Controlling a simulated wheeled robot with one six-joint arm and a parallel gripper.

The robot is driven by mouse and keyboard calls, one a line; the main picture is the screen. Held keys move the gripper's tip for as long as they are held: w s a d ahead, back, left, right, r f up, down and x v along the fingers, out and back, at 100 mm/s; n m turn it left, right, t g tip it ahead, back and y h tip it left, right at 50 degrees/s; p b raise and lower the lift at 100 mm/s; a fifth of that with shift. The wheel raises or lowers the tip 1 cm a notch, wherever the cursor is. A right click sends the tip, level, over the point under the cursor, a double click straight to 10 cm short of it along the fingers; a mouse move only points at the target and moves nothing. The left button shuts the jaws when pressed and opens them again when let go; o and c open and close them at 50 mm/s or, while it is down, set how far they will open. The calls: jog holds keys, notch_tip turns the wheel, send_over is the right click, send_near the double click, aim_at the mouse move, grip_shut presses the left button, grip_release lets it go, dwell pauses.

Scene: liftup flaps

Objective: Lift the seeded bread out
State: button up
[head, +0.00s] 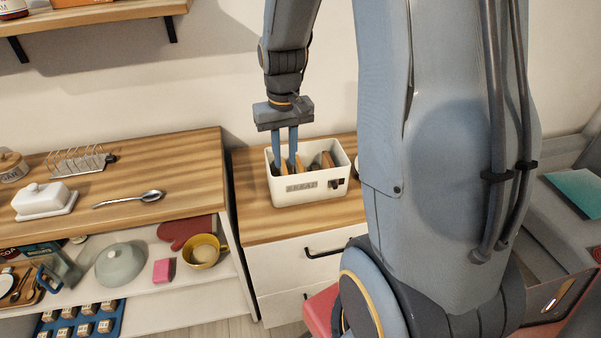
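A white bread box (310,189) with lettering on its front stands on the wooden top of the cabinet. Several brown bread slices (327,160) stand upright inside it. I cannot tell from here which slice is the seeded bread. My gripper (287,165) points down into the left part of the box. Its two blue fingers stand a little apart, with their tips among the slices at the left. The front wall and the slices hide the fingertips, so I cannot tell whether they touch or hold a slice.
On the left counter are a metal toast rack (78,160), a white butter dish (43,200) and a spoon (130,199). A shelf below holds a yellow cup (204,252), a grey-green dome (120,264) and a pink block (164,270). My arm hides the cabinet's right side.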

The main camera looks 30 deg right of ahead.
jog(key=m, duration=0.1)
send_over(299, 161)
jog(key=shift+s+a+f+g, duration=0.15)
jog(key=shift+f, duration=0.3)
jog(key=shift+s+a+f+g, duration=0.15)
jog(key=shift+f, duration=0.25)
jog(key=shift+w+d+f, duration=0.1)
jog(key=shift+d+f, duration=0.1)
jog(key=shift+w+f+p, duration=0.15)
jog(key=shift+f+p, duration=1.55)
jog(key=shift+f, duration=2.05)
jog(key=shift+c, duration=0.4)
grip_shut()
